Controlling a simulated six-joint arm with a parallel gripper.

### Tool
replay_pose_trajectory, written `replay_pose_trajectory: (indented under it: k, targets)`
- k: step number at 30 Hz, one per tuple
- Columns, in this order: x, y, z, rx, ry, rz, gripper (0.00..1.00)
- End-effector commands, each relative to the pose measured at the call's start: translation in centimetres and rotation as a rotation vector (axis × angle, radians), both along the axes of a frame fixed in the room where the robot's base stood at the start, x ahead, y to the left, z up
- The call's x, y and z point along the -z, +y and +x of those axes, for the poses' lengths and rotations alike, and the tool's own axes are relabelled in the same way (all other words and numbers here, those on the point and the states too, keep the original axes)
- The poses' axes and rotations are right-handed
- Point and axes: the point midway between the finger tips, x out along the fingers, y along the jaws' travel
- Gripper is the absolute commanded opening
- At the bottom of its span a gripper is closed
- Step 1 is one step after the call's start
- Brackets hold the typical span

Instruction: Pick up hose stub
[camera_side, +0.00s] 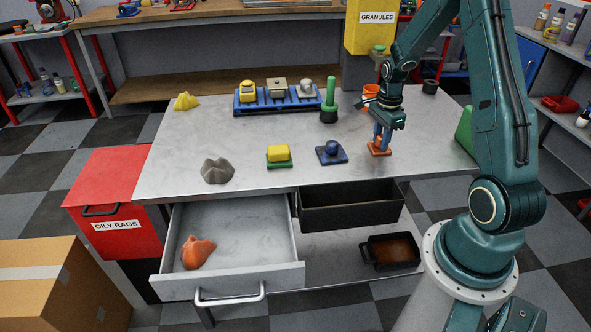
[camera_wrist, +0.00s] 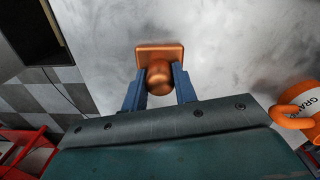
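A short black tube-like piece (camera_side: 430,86), which may be the hose stub, stands at the back right of the metal table. I cannot make out its details. My gripper (camera_side: 380,143) is at the right of the table, away from it. Its blue fingers point down on both sides of the round knob of a copper-orange square piece (camera_side: 379,149). In the wrist view the fingers (camera_wrist: 159,72) meet the knob's sides with no clear gap, over the square base (camera_wrist: 160,50). I cannot tell whether the base touches the table.
An orange mug (camera_side: 371,92) stands behind my gripper. A blue knobbed piece (camera_side: 332,152) is close by. The drawer (camera_side: 243,270) hangs open, holding an orange lump.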

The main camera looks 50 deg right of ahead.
Motion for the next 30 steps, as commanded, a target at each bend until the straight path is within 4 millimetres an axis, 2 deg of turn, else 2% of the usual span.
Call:
replay_pose_trajectory:
  k: [1, 3, 17, 23, 30]
  targets:
    - [0.0, 0.0, 0.0, 0.0, 0.0, 0.0, 0.15]
    - [0.0, 0.0, 0.0, 0.0, 0.0, 0.0, 0.02]
    - [-0.7, 0.0, 0.1, 0.0, -0.003, -0.002, 0.02]
    - [-2.7, -0.1, 0.1, 0.0, -0.003, -0.003, 0.02]
    - [-6.9, -0.1, 0.1, 0.0, -0.006, -0.005, 0.02]
